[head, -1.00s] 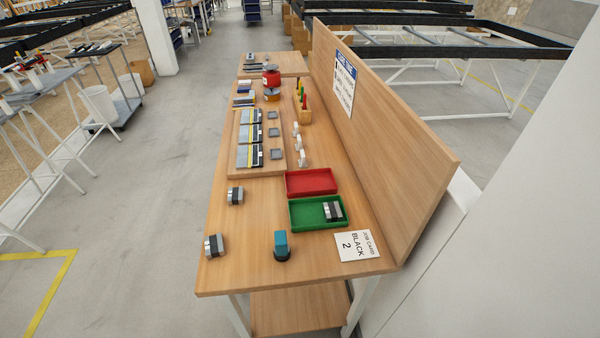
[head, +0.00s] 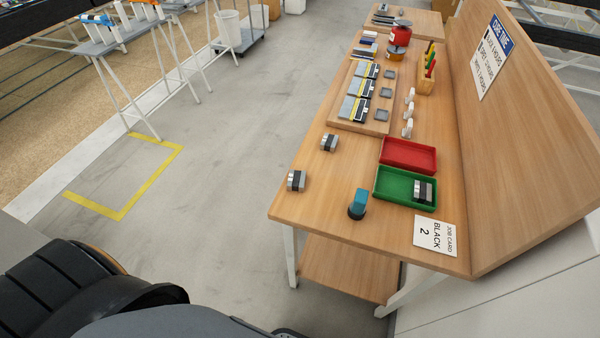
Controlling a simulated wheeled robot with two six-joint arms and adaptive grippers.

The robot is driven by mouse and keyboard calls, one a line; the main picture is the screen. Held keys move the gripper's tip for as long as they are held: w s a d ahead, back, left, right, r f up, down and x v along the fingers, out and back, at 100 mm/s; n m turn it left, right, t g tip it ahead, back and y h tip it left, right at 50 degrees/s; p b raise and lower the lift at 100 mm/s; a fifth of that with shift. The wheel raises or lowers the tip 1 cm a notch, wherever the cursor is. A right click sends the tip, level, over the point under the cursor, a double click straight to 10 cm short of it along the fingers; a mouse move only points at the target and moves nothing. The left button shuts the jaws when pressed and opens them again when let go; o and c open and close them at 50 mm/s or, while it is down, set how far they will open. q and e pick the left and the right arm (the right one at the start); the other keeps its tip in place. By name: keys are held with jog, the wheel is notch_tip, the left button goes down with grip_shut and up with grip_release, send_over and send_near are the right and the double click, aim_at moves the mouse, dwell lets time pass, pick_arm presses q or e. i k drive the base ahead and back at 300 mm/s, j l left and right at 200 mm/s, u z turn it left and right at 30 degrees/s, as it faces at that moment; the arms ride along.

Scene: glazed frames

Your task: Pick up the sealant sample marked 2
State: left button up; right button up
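Three small blocks with silver ends and a dark middle are in the head view. One (head: 329,142) stands on the bench near its left edge, and one (head: 296,181) is nearer, by the front left corner. A third (head: 423,190) lies in the green tray (head: 390,196). I cannot read a number on any of them. A job card (head: 435,236) at the front right reads "BLACK 2". Neither of my grippers is in view; part of my own black and grey body shows at the bottom left.
A teal-topped dark object (head: 358,204) stands near the bench's front edge. A red tray (head: 408,155) is behind the green one. A board (head: 343,125) with striped plates lies farther back. An upright panel (head: 520,130) bounds the right side.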

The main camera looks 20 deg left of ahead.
aim_at(296, 178)
jog(key=j+z, duration=0.2)
jog(key=j, duration=0.75)
jog(key=j+z, duration=0.25)
jog(key=j, duration=0.7)
jog(key=k+j+z, duration=0.2)
jog(key=j, duration=0.7)
jog(key=i, duration=0.1)
